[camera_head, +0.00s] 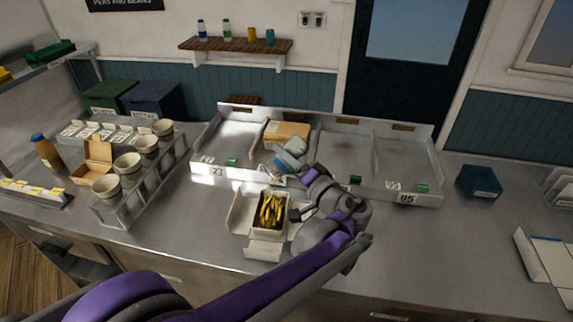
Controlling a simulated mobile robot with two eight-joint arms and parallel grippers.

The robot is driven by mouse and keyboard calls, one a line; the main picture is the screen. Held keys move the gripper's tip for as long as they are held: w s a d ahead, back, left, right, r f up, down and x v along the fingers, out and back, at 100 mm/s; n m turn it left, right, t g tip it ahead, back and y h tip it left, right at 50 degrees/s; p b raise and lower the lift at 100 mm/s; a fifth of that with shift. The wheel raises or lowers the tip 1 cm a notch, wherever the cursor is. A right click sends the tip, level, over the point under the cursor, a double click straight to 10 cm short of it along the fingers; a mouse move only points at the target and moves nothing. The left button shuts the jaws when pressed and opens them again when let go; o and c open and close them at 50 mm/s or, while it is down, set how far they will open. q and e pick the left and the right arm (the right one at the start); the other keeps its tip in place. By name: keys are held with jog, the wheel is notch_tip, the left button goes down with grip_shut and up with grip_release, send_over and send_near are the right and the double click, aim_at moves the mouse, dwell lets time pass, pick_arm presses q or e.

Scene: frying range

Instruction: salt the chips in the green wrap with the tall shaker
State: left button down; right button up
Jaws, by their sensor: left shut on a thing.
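Yellow chips (271,211) stand in an open white box (266,247) with its flaps spread, at the middle front of the counter. I see no clearly green wrap around them. My left gripper (292,165) is behind and slightly right of the chips, at the front edge of the metal trays. It is shut on a pale blue-grey object (293,145), which seems to be the tall shaker; my fingers hide much of it. The object is above and behind the chips, apart from them. My right gripper is not in view.
Metal trays (208,140) with dividers and small green tags stand behind the chips. A brown carton (288,130) lies in them. A rack (140,198) with several paper cups is at left. A dark blue box (478,181) is at right.

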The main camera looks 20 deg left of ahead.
aim_at(286, 168)
pick_arm(q)
jog(key=shift+s+f, duration=0.15)
jog(key=shift+f, duration=1.4)
